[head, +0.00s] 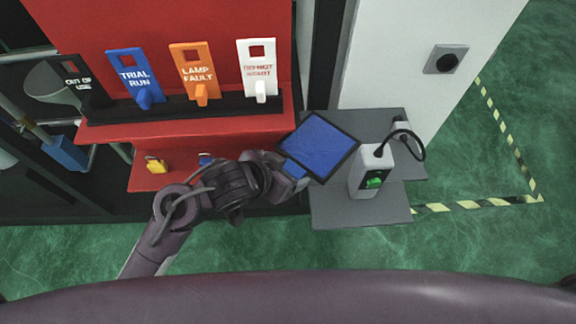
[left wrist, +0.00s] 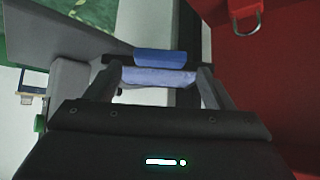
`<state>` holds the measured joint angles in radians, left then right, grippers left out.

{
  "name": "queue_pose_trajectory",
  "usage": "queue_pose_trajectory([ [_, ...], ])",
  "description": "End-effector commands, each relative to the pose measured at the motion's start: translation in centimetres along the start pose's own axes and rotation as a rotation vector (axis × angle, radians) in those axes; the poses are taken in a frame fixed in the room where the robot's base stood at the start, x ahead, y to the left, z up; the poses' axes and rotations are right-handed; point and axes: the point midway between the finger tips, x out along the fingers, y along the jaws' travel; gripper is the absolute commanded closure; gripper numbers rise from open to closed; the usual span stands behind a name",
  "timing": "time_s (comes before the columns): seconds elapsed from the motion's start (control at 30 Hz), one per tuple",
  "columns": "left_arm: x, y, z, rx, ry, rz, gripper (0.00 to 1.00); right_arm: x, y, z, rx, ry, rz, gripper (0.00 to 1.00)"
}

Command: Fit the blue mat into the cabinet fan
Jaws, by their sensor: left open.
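The blue mat (head: 318,146) shows in the head view as a flat square with a dark rim, turned cornerwise over the left part of the grey shelf. A small blue piece (head: 294,169) sticks out at its lower left corner. My left gripper (head: 297,180) is at that corner, its jaws open. In the left wrist view a light blue piece (left wrist: 158,76) lies between the open fingers, with a darker blue strip (left wrist: 160,57) just beyond. I cannot tell whether the dark rim belongs to the cabinet fan. My right gripper is not in view.
A white device with a green switch (head: 366,172) and black cable stands on the grey shelf (head: 345,212). A red board (head: 200,133) at left carries several hanging tags and a yellow padlock (head: 156,165). A white wall with a socket (head: 446,60) stands behind. The shelf's front is clear.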

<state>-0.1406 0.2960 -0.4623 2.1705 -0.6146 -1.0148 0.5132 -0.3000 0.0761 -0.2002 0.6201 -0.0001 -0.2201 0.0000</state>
Motion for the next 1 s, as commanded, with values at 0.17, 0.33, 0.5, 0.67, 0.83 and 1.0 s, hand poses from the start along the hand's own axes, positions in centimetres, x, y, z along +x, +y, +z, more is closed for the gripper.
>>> queue_pose_trajectory([
  [0.17,-4.3,0.0,-0.3,0.001,0.000,0.000,0.24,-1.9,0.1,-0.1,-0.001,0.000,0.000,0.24],
  [0.33,-7.8,0.0,-0.3,0.002,-0.001,-0.002,0.24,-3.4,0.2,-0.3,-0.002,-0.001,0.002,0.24],
  [0.5,-9.9,0.0,-0.2,0.002,-0.001,0.000,0.24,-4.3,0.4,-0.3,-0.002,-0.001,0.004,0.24],
  [0.67,-10.6,0.0,-0.1,0.002,-0.001,0.000,0.24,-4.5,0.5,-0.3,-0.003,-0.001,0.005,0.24],
  [0.83,-10.6,0.0,0.0,0.002,-0.001,0.000,0.24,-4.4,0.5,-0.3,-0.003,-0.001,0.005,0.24],
  [1.0,-8.8,-0.7,1.2,-0.038,-0.021,0.010,0.24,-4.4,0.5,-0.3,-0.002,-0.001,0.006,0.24],
])
